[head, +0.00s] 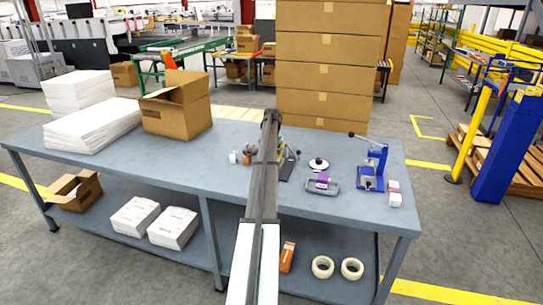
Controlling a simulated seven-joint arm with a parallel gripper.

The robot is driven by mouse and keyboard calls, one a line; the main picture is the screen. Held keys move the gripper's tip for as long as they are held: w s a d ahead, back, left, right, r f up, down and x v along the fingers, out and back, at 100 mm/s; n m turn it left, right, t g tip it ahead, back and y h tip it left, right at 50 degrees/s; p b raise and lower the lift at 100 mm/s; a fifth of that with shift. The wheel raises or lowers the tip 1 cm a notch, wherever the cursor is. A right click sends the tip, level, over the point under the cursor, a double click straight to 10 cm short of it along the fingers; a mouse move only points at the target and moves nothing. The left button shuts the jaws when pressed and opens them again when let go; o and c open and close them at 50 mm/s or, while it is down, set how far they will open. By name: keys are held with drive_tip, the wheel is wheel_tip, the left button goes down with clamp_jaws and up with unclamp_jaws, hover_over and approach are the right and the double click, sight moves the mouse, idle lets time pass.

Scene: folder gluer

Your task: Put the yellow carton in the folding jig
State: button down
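A grey tray-like holder (322,188) lies on the blue-grey table right of my arm, with a purple box (323,180) in or on it. It may be the folding jig, but I cannot be sure. I cannot make out a clear yellow carton; a small yellowish patch shows beside my arm among small items. My arm reaches from the bottom middle over the table and hides what is behind it. My gripper is mostly or fully hidden near the arm's far end, so its fingers and any held thing cannot be made out.
On the table (215,170) stand a blue hand press (372,168), small red-and-white boxes (394,193), a white round item with a black knob (319,164), an open brown box (178,108) and white sheet stacks (92,125). Large cartons (330,60) rise behind. Bare table lies left of my arm.

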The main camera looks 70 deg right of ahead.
drive_tip(key=c, duration=1.3)
unclamp_jaws()
drive_tip(key=shift+a+f, duration=0.2)
drive_tip(key=shift+f, duration=0.3)
drive_tip(key=shift+o, duration=0.5)
drive_tip(key=shift+w, duration=0.25)
drive_tip(key=shift+r, duration=0.15)
drive_tip(key=shift+w+r, duration=0.1)
drive_tip(key=shift+r, duration=0.25)
drive_tip(key=shift+s+d+r, duration=0.1)
drive_tip(key=shift+s+r, duration=0.05)
drive_tip(key=shift+r, duration=0.55)
drive_tip(key=shift+s+d+r, duration=0.1)
drive_tip(key=shift+r, duration=3.9)
